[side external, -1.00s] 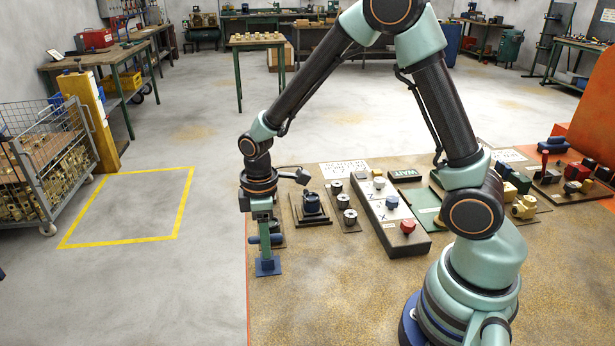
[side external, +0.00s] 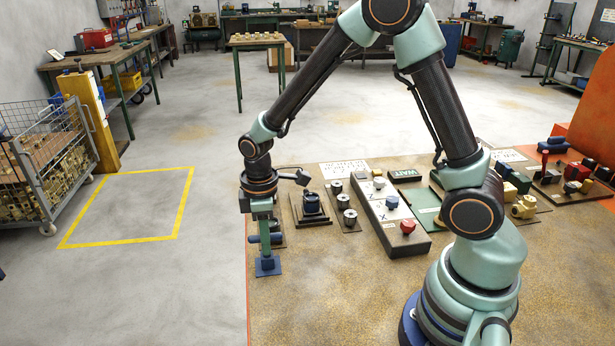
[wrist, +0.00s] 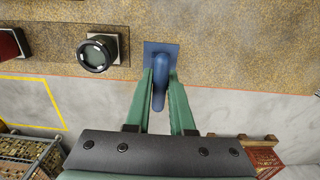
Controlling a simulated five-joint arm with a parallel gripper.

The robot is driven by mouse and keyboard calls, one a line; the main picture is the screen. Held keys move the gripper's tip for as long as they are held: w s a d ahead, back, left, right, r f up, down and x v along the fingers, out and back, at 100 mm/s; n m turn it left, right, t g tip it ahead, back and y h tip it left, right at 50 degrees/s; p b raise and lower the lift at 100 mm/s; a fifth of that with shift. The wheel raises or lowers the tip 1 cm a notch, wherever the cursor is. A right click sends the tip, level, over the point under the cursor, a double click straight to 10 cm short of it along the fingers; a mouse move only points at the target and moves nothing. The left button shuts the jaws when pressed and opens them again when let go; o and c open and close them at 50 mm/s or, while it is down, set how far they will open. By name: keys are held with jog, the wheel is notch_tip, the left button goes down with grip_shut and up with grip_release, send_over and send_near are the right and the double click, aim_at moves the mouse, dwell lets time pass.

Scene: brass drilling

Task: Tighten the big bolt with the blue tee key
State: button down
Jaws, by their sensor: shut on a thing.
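The blue tee key (wrist: 160,78) is upright between my fingers in the wrist view, its rounded bar pointing towards the camera. It also shows in the side view (side external: 262,239) as a blue crossbar at my fingertips. My gripper (side external: 264,236) points straight down and is shut on the key; its green fingers (wrist: 160,92) lie along both sides. A blue square plate (wrist: 173,48) lies under the key on the mat, also visible in the side view (side external: 268,267). A round dark head with pale marks (wrist: 97,54) sits on a grey plate to the left; I cannot tell whether it is the big bolt.
A wire cart (side external: 45,165) stands far left. Mat in front is clear.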

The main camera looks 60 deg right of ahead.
jog(key=shift+r, duration=2.4)
